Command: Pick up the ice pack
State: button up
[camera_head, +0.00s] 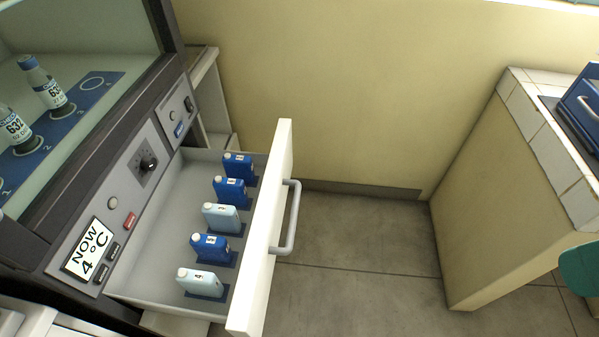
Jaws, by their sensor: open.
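Several ice packs stand upright in a row inside an open drawer (148,268) below the incubator. From the back they are a dark blue pack (238,167), another dark blue pack (229,191), a pale blue pack (221,218), a dark blue pack (211,248) and a pale blue pack (202,281) at the front. Each stands on a dark blue base mark. The drawer's front panel and grey handle (290,225) are on the right side. My gripper is not in view.
The incubator (95,150) is at the left, with a "NOW 4°C" display (90,250), a knob, and bottles (45,85) behind glass. A tiled counter (560,160) with a blue case (585,105) stands at the right. The grey floor (350,265) between is clear.

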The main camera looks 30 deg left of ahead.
aim_at(222, 218)
jog(key=u, duration=3.45)
jog(key=k, duration=0.55)
jog(key=z, duration=1.7)
